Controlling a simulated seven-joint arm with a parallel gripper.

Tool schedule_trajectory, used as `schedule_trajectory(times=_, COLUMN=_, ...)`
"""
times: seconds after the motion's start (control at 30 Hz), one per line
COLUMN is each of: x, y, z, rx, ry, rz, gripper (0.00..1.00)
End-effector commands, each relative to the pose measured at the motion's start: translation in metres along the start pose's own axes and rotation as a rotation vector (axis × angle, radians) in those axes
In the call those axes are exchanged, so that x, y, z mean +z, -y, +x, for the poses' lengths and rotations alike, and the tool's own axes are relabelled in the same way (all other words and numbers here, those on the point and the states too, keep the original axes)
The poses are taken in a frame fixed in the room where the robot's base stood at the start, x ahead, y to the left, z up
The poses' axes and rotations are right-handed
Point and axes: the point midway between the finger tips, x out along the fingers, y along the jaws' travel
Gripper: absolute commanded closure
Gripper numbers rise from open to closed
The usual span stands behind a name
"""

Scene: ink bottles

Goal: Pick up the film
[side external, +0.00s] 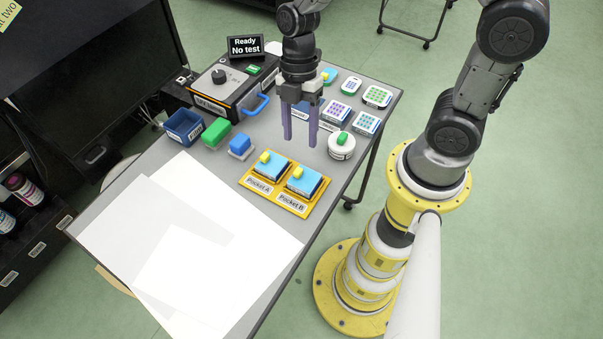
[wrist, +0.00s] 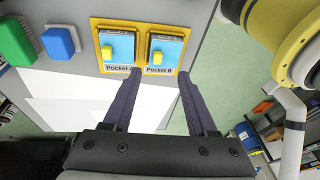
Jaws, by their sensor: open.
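No thing is labelled as film. Large white sheets (side external: 180,245) lie flat and overlapping on the front part of the grey table, and they also show in the wrist view (wrist: 65,113). I cannot tell whether one of them is the film. My gripper (side external: 299,143) points down above the table, behind the yellow pocket tray (side external: 243,183) in the side view. Its two purple fingers are apart with nothing between them. In the wrist view my gripper (wrist: 159,74) has its fingertips near the tray's labelled edge.
The tray's Pocket A and Pocket B each hold a blue block with a yellow knob. A green block (side external: 216,132), a blue block (side external: 240,144), a blue bin (side external: 184,127) and a round white pot (side external: 342,147) stand nearby. A black box (side external: 228,88) is behind.

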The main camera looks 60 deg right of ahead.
Motion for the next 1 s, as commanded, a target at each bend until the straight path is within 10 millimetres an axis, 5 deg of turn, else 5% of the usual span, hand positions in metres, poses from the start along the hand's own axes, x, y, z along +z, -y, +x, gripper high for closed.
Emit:
schedule_trajectory(times=0.7, x=-0.006, y=-0.004, z=0.079, rx=-0.001, ry=0.0, rz=0.001, gripper=0.42)
schedule_trajectory(times=1.0, x=-0.006, y=-0.004, z=0.083, rx=0.002, ry=0.001, rz=-0.001, gripper=0.44)
